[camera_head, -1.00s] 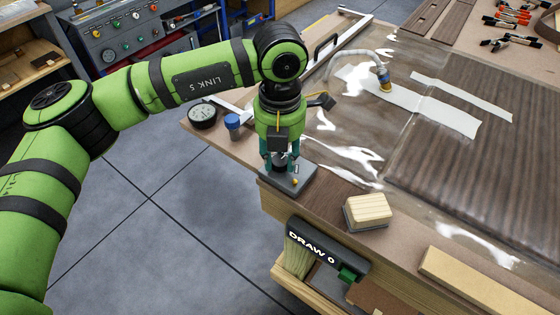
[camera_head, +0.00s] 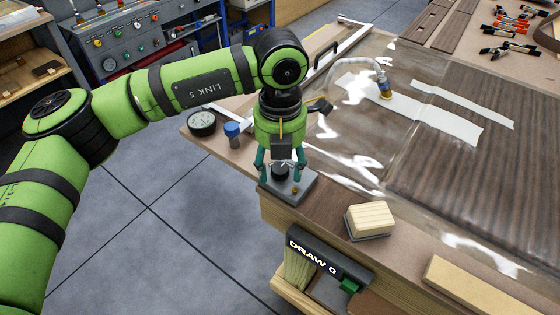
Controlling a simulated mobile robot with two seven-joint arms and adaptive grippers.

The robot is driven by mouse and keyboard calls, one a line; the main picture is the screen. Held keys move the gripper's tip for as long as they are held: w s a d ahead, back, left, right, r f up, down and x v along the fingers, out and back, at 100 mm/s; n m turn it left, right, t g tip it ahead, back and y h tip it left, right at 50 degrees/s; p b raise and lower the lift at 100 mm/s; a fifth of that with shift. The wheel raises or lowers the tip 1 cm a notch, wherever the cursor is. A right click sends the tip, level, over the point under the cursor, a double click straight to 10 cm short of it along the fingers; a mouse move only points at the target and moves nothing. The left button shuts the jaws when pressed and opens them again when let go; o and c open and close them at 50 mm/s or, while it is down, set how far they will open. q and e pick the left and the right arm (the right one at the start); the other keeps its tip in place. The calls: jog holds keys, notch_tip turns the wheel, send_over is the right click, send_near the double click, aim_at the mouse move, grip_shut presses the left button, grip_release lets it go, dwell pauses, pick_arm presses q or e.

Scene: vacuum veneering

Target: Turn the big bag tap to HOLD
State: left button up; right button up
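A dark round knob (camera_head: 281,173) stands on a small grey plate (camera_head: 295,191) at the near left corner of the bench; I take it to be the big bag tap. No HOLD mark can be read on it, and its pointing direction is partly hidden. My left gripper (camera_head: 281,165) points down right over the knob. Its teal fingers are spread, one on each side, with a visible gap to the knob. My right gripper is out of view.
A sign reading "DRAW 0" (camera_head: 313,257) with a green block hangs at the bench front. A dial gauge (camera_head: 202,123), a blue-capped container (camera_head: 232,131) and a wood-topped block (camera_head: 370,218) stand nearby. A clear bag with a hose fitting (camera_head: 385,88) covers the panel.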

aim_at(280, 168)
pick_arm(q)
jog(key=shift+r, duration=0.1)
notch_tip(280, 168, up, 12)
dwell(0.5)
dwell(0.4)
